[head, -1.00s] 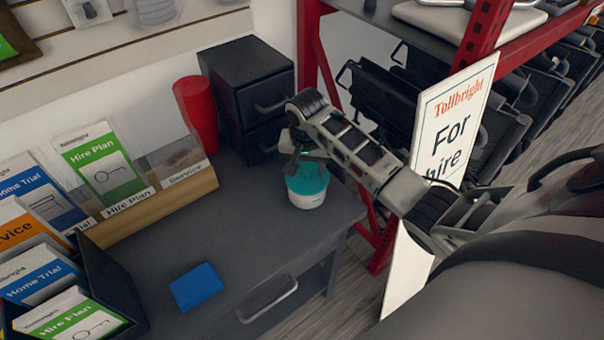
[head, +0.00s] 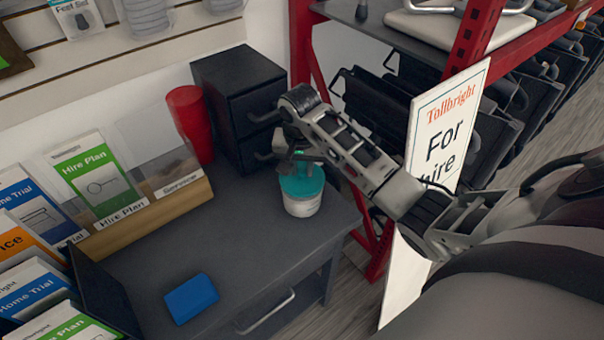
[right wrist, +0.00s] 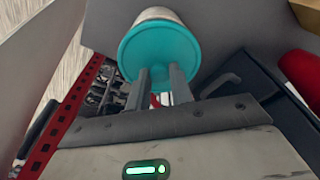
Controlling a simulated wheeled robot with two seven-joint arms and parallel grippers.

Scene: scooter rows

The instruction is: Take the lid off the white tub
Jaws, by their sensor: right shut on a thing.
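The white tub (head: 303,207) stands upright on the dark grey desk near its right end. Its teal lid (head: 303,185) is on top of it or just above it; I cannot tell whether there is a gap. My right gripper (head: 298,160) points down at the top of the lid and is shut on the lid, seemingly by a raised part at its middle. In the right wrist view the fingers (right wrist: 162,78) meet the face of the lid (right wrist: 158,50), with the white side of the tub (right wrist: 158,13) behind it. The gripped part is mostly hidden. My left gripper is not in view.
A black drawer unit (head: 240,98) and a red cup (head: 191,122) stand behind the tub. A blue block (head: 191,298) lies on the desk (head: 240,245). Leaflet holders fill the left. A red rack (head: 301,50) and a "For hire" sign (head: 446,125) stand right.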

